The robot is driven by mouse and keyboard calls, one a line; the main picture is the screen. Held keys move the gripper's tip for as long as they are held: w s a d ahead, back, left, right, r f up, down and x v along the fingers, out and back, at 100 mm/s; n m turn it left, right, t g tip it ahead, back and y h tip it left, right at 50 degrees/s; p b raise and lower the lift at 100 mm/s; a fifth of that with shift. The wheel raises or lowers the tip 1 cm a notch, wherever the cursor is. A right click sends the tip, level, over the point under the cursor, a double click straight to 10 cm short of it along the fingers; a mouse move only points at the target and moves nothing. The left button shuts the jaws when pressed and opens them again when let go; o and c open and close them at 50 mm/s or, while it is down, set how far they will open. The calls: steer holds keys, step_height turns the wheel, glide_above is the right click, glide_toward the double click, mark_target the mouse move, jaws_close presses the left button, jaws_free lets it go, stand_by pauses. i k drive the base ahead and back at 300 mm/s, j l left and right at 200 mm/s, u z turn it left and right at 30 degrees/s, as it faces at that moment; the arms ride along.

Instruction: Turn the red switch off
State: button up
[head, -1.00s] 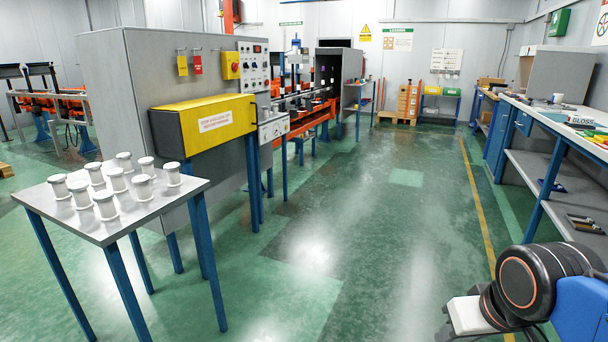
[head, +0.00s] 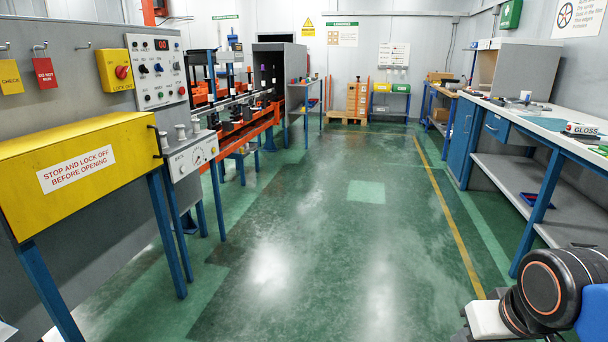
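The red switch (head: 122,72) is a rotary knob on a small yellow box (head: 110,80) marked for lock off. The box is on the grey machine cabinet at the upper left of the head view, left of a white control panel (head: 158,70) with knobs, lights and a red digital display. The knob looks slightly tilted, but its exact setting is too small to tell. Part of my arm shows at the bottom right, far from the switch. My gripper is not in view.
A yellow cover (head: 80,170) with a warning label juts out below the switch, on blue legs. The green floor (head: 310,240) ahead is clear. A long workbench (head: 500,175) lines the right side.

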mark_target(120, 71)
steer(key=i+z, duration=0.2)
steer(key=i, duration=1.5)
steer(key=i+u, duration=0.35)
steer(key=i, duration=0.55)
steer(key=i+l+u, duration=0.1)
steer(key=i+u, duration=0.25)
steer(key=i, duration=2.4)
steer(key=i+u, duration=0.65)
steer(key=u, duration=2.75)
steer(key=k+l, duration=0.05)
